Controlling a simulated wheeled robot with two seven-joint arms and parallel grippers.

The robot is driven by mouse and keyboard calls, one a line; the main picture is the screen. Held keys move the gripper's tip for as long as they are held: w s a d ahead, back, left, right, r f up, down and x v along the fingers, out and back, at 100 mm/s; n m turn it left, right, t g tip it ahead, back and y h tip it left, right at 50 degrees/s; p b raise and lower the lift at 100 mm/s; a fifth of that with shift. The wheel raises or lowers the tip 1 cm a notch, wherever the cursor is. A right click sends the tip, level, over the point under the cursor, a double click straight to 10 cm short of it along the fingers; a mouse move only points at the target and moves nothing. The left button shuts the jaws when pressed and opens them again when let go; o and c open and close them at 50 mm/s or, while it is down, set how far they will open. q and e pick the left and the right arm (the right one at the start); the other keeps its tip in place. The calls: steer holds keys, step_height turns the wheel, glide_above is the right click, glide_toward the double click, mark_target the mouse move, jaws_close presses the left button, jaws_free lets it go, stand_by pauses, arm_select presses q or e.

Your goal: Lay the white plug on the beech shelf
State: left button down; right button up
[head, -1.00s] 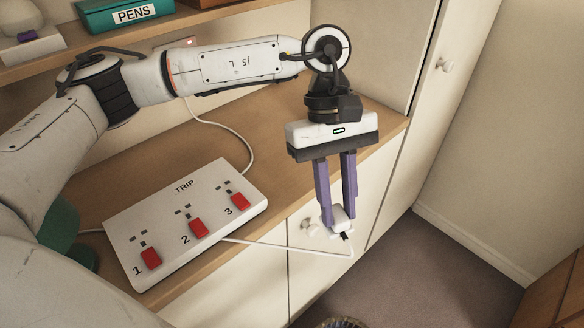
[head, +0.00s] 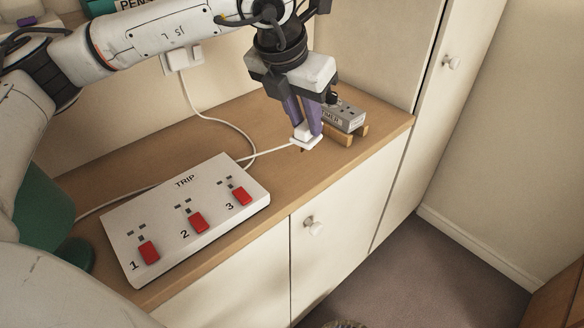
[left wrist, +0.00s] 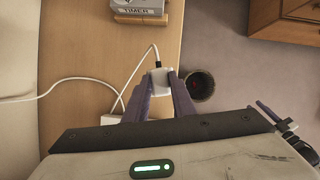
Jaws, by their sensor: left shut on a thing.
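My left gripper (head: 306,128) points down, shut on the white plug (head: 306,143), with its purple fingers on either side of it. The plug also shows between the fingertips in the left wrist view (left wrist: 160,77), with its white cable leading away. In the head view the plug is over the beech shelf (head: 130,158), the long wooden top, left of the timer. Whether it touches the wood I cannot tell. The shelf's front edge is close beside the plug in the left wrist view. My right gripper is not in view.
A grey timer box (head: 345,114) stands on wooden blocks just right of the plug. The white TRIP box (head: 180,222) with red switches lies front left. White cables cross the wood. Another plug sits in the wall socket (head: 182,59). A dark bin (left wrist: 200,86) stands on the floor.

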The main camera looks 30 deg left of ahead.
arm_select(q)
steer(key=w+a+r+n+y, duration=0.2)
steer(key=a+n, duration=0.1)
steer(key=n, duration=0.3)
steer(key=f, duration=0.6)
steer(key=f+p, duration=0.1)
steer(key=f, duration=0.3)
steer(key=shift+s+a, duration=0.15)
steer(key=shift+a, duration=0.2)
steer(key=c, duration=1.5)
jaws_free()
steer(key=shift+g, duration=0.3)
steer(key=shift+r, duration=0.25)
steer(key=b+v, duration=0.1)
steer(key=v, duration=0.5)
steer(key=b+v, duration=0.1)
steer(key=v, duration=0.4)
steer(key=shift+s+d+r, duration=0.25)
steer(key=shift+d+r, duration=0.05)
